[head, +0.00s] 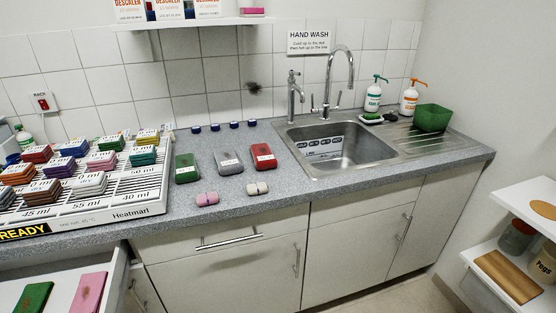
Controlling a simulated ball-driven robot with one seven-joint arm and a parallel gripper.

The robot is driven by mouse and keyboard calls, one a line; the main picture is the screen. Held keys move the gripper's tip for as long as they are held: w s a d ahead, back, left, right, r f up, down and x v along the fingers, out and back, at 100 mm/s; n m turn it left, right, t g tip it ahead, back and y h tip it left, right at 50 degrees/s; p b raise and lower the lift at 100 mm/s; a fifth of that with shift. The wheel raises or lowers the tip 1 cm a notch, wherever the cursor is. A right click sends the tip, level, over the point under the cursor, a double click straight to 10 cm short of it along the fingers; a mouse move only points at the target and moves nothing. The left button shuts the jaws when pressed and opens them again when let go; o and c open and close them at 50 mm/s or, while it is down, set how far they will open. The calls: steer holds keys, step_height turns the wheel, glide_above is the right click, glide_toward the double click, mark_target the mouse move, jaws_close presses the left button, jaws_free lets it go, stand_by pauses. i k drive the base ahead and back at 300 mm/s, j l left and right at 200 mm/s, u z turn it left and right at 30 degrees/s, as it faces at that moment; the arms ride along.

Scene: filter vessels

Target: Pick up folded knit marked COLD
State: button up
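Three folded-looking blocks with small white labels lie on the grey counter left of the sink: a green one (187,167), a grey one (228,161) and a red one (263,156). Their labels are too small to read, so I cannot tell which, if any, is marked COLD. A green piece (34,297) and a pink piece (89,291) lie in an open drawer. My gripper is not in view.
A steel sink (338,150) with a tall tap (331,82) is right of the blocks. A pink pair (207,199) and a cream pair (257,188) lie near the counter's front edge (290,204). White shelves (530,193) stand at right.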

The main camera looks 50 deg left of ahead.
mark_target(228, 162)
steer(key=i+u, duration=0.1)
steer(key=i, duration=0.25)
steer(key=i+l, duration=0.15)
steer(key=i, duration=0.15)
steer(key=i+u, duration=0.2)
steer(key=u, duration=0.25)
steer(key=i+l+u, duration=0.2)
steer(key=u, duration=0.3)
steer(key=i+l+u, duration=0.15)
steer(key=u, duration=0.3)
steer(key=l, duration=0.1)
